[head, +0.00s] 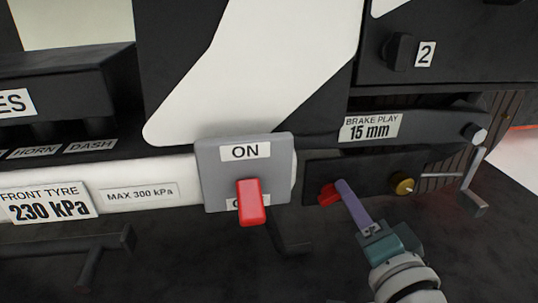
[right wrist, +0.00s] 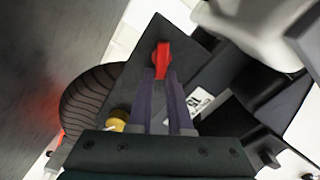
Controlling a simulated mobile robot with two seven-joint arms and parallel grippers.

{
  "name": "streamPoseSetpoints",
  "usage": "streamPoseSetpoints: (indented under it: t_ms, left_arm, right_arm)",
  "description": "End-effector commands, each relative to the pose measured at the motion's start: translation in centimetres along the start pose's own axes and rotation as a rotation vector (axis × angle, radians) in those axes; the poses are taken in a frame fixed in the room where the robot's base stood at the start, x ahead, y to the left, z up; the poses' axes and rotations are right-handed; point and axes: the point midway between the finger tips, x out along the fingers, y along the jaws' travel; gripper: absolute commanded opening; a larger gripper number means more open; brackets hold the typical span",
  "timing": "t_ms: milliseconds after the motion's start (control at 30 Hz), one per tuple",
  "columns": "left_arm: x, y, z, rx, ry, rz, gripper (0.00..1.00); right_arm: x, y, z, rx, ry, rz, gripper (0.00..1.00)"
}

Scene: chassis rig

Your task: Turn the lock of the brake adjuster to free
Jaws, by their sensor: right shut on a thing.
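The lock of the brake adjuster is a small red lever (head: 327,196) on a dark plate (head: 375,172), below the "BRAKE PLAY 15 mm" label (head: 370,127). In the right wrist view the red lever (right wrist: 162,52) stands straight ahead of the fingertips. My right gripper (head: 343,185) has purple fingers and reaches up to the lever from the lower right. It is shut on the lever, whose lower part lies between the fingertips in the right wrist view (right wrist: 162,76). Any marking beside the lever is hidden or too small to read. My left gripper is not in view.
A brass knob (head: 404,186) sits on the same plate, right of the lever. A grey plate (head: 213,175) with a red switch (head: 250,202) marked ON is to the left. A metal crank (head: 473,184) juts out at the right. A ribbed tyre (right wrist: 88,98) lies behind the plate.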

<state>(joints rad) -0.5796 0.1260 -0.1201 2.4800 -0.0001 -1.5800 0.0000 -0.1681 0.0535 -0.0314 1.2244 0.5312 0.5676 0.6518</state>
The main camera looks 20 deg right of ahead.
Motion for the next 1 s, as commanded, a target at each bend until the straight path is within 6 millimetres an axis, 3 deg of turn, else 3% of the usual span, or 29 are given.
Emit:
streamPoseSetpoints:
  t_ms: [500, 1000]
  left_arm:
    - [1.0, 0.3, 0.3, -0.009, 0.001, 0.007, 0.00]
    - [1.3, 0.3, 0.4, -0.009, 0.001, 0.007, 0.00]
  right_arm:
    - [0.0, 0.8, 0.2, 0.403, -0.002, 0.000, 0.00]
    - [0.0, 0.9, 0.3, 0.525, -0.001, 0.000, 0.00]
